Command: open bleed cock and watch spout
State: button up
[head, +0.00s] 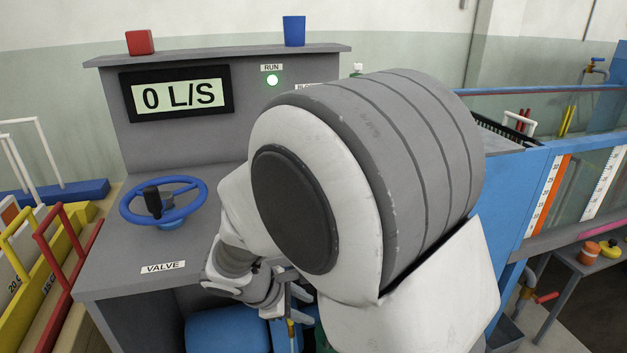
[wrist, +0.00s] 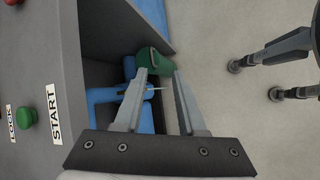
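My gripper (wrist: 162,75) is open, its two fingers apart with nothing clearly held between them. It also shows low in the head view (head: 300,304), beside the front of the grey console and partly behind my arm. A blue pipe-like part (wrist: 131,93) with a thin pale tip lies beyond the left finger in the wrist view; I cannot tell whether it is the bleed cock. A cock with a red handle (head: 546,297) shows at the right under the blue flume, and a tap with a blue handle (head: 597,60) at the upper right. No water is visible at either.
A green cylinder (wrist: 153,60) stands near my fingertips. Stool-like legs (wrist: 270,93) stand at right; floor between is clear.

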jog(key=s+d+r+m+t+y, duration=0.1)
jog(key=s+d+r+m+y, duration=0.5)
jog(key=s+d+r+m, duration=1.05)
notch_tip(320, 180, up, 16)
jog(key=p, duration=1.5)
jog(key=shift+w+a+f+m, duration=0.2)
jog(key=shift+w+a+m, duration=0.15)
jog(key=shift+m, duration=0.1)
jog(key=shift+f, duration=0.1)
